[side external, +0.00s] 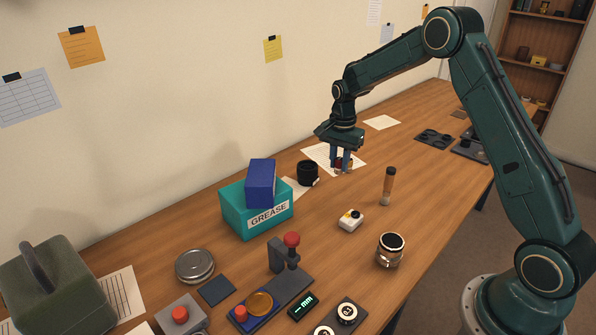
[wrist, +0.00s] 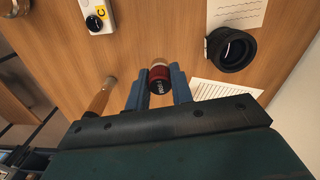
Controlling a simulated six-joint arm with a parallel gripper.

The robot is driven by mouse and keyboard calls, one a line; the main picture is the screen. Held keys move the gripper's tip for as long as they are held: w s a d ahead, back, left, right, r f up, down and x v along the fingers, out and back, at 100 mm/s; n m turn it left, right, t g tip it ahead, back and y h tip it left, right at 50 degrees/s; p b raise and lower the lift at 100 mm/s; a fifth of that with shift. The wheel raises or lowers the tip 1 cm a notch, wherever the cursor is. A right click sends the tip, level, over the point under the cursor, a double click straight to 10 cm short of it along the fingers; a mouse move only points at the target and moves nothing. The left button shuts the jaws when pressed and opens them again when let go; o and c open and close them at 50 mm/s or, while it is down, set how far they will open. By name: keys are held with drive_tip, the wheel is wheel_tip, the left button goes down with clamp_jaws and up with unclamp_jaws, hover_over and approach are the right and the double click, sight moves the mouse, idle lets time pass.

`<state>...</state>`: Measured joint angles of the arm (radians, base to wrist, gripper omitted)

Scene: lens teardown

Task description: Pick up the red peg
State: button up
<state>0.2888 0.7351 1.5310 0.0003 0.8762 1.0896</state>
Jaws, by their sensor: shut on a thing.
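The red peg (wrist: 160,75) sits between the two blue fingers of my gripper (wrist: 158,90) in the wrist view. It is a short, dark red cylinder with a dark end that carries pale lettering. In the side external view my gripper (side external: 341,164) points down near the sheets of paper at the back of the bench, shut on the peg. There the fingers hide most of the peg, and only a small reddish bit shows. I cannot tell whether the peg touches the bench.
A white box (side external: 350,220), a teal grease box (side external: 240,218) and a lens barrel (side external: 391,250) are nearer the camera. Bare bench surrounds the brush.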

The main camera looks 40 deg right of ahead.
sight(340, 159)
wheel_tip(340, 159, up, 10)
drive_tip(key=shift+r, duration=0.45)
idle(0.5)
